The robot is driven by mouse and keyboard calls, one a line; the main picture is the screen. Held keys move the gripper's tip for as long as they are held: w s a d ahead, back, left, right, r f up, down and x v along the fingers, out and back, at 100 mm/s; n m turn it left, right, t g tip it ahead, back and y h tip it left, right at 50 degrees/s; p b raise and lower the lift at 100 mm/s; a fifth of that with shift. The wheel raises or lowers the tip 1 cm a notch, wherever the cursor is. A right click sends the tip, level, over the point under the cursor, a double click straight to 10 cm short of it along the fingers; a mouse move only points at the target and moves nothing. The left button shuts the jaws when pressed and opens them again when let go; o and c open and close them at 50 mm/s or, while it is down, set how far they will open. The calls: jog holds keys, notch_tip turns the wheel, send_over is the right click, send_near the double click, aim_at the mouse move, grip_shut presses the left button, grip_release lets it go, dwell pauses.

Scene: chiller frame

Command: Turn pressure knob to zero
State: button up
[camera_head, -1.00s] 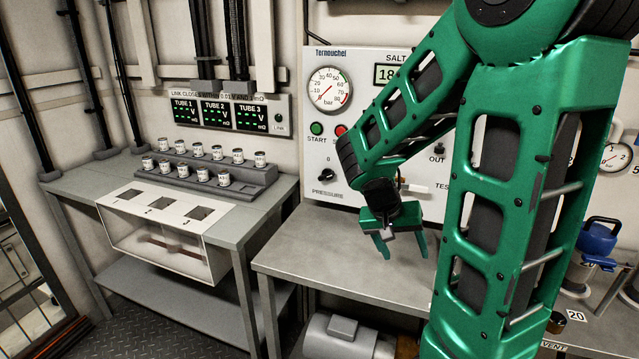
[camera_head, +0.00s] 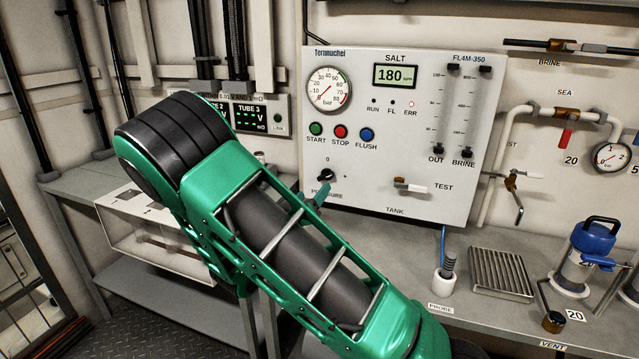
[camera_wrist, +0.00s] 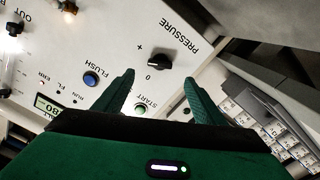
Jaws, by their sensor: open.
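The black pressure knob (camera_head: 326,175) is on the white control panel (camera_head: 440,130), below the START and STOP buttons, with a "0" above it. In the wrist view the knob (camera_wrist: 158,63) stands just beyond and between my open fingertips, with "0" and "+" printed beside it. I cannot tell exactly where its pointer is set. My gripper (camera_wrist: 159,79) is open and empty, with a finger towards each side of the knob; contact is not visible. In the head view my arm hides most of the gripper; a green finger shows just below the knob.
The pressure gauge (camera_head: 328,90) and the display (camera_head: 395,75) reading 180 are above. A white-handled valve (camera_head: 410,186) is right of the knob. The bench holds a probe holder (camera_head: 445,280), a ridged tray (camera_head: 500,272) and a blue-topped vessel (camera_head: 585,255).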

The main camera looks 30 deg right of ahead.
aim_at(324, 178)
jog(key=x, duration=1)
jog(key=shift+w+d, duration=0.25)
jog(key=shift+w, duration=0.05)
jog(key=shift+c, duration=0.6)
jog(key=c, duration=0.9)
jog(key=shift+a, duration=0.35)
jog(key=shift+c, duration=0.2)
jog(key=shift+d, duration=0.25)
